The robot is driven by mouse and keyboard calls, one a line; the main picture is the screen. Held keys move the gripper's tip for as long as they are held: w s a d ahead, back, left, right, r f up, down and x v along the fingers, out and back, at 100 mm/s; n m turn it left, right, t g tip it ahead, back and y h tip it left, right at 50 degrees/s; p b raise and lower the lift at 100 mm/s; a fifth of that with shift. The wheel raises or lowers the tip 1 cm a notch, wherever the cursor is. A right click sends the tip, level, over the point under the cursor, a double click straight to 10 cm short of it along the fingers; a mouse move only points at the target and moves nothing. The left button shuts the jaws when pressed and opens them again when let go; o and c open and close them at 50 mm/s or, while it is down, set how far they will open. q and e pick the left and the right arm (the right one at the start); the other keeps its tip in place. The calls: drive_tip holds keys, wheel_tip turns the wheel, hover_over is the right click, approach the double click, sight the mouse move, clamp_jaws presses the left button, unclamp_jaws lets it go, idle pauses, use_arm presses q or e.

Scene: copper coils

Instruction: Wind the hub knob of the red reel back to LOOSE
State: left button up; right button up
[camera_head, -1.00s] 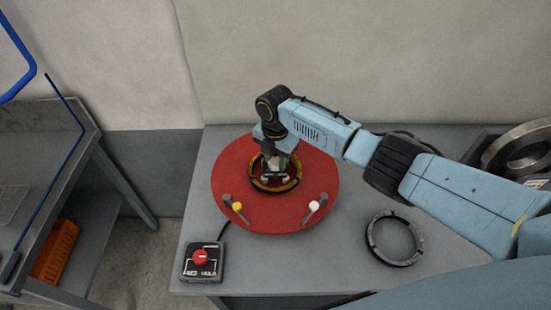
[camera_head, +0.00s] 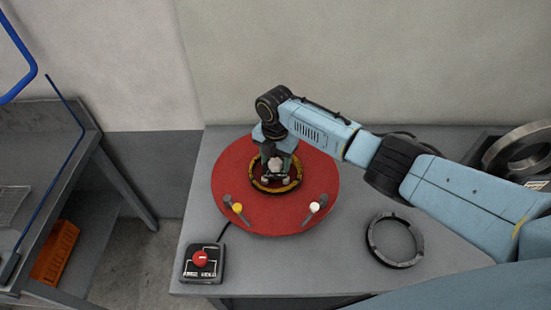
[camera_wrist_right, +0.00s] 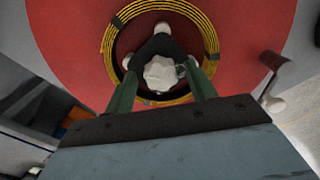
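The red reel (camera_head: 235,180) is a large disc lying flat on the grey table. A yellow and black ring of coil (camera_head: 294,180) surrounds its hub. The pale, lobed hub knob (camera_head: 275,164) stands at the centre and also shows in the right wrist view (camera_wrist_right: 160,74). My right gripper (camera_head: 277,160) points down over the hub. Its two fingers straddle the knob, with visible gaps beside it in the wrist view (camera_wrist_right: 160,85), so it looks open. No LOOSE marking is readable. My left gripper is not in view.
Two small levers, yellow-tipped (camera_head: 237,208) and white-tipped (camera_head: 315,207), stand on the reel's near part. A control box (camera_head: 203,262) with a red button sits front left. A dark ring (camera_head: 372,240) lies right. A metal shelf (camera_head: 95,130) stands left.

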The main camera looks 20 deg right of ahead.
sight(276, 162)
wheel_tip(276, 162, up, 13)
drive_tip(key=shift+r, duration=0.2)
idle(0.5)
idle(0.3)
